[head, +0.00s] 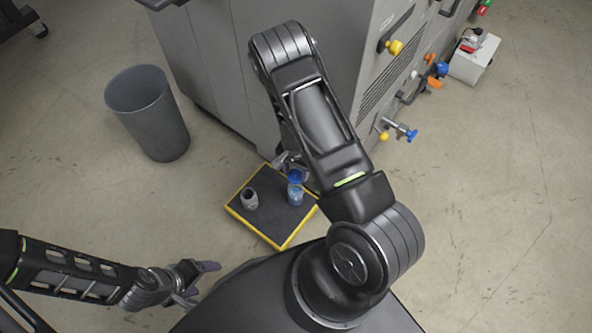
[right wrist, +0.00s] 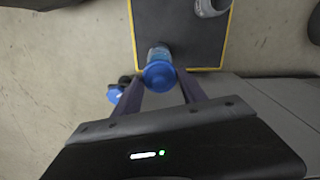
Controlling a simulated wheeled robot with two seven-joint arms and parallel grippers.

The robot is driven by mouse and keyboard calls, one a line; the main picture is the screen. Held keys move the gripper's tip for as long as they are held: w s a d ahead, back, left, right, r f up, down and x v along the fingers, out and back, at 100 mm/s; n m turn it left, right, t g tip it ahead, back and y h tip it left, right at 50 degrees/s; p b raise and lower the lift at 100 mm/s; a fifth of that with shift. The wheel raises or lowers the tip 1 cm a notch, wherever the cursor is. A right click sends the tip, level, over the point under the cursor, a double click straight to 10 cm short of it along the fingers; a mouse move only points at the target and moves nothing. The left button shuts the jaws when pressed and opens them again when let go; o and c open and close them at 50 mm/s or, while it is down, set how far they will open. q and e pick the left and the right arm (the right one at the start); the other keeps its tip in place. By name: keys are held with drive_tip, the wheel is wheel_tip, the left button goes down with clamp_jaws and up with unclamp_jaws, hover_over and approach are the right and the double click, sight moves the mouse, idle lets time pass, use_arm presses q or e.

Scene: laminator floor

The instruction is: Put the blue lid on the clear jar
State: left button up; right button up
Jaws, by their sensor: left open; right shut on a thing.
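The blue lid (head: 295,176) is between the fingers of my right gripper (head: 291,166), which is shut on it. The clear jar (head: 295,196), bluish in tint, stands upright on a dark mat with a yellow border (head: 272,232). In the right wrist view the lid (right wrist: 158,76) appears in line with the jar (right wrist: 158,52) and covers part of it. I cannot tell whether lid and jar touch. My left gripper (head: 198,281) is open and empty, low at the left, away from the mat.
A grey cup-like container (head: 250,199) stands on the mat left of the jar. A grey bin (head: 148,115) stands on the floor behind at left. A large grey machine (head: 215,65) with coloured valves rises behind the mat. The floor left of the mat is clear.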

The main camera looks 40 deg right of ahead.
sight(296, 178)
drive_tip(key=shift+f, duration=0.15)
wheel_tip(296, 178, down, 4)
drive_tip(key=b, duration=0.3)
drive_tip(key=shift+f+b, duration=0.15)
drive_tip(key=shift+b, duration=0.25)
drive_tip(key=shift+f+b, duration=0.75)
drive_tip(key=shift+f, duration=0.15)
drive_tip(key=shift+f, duration=0.15)
idle(1.5)
drive_tip(key=o, duration=1.4)
drive_tip(key=shift+o, duration=0.3)
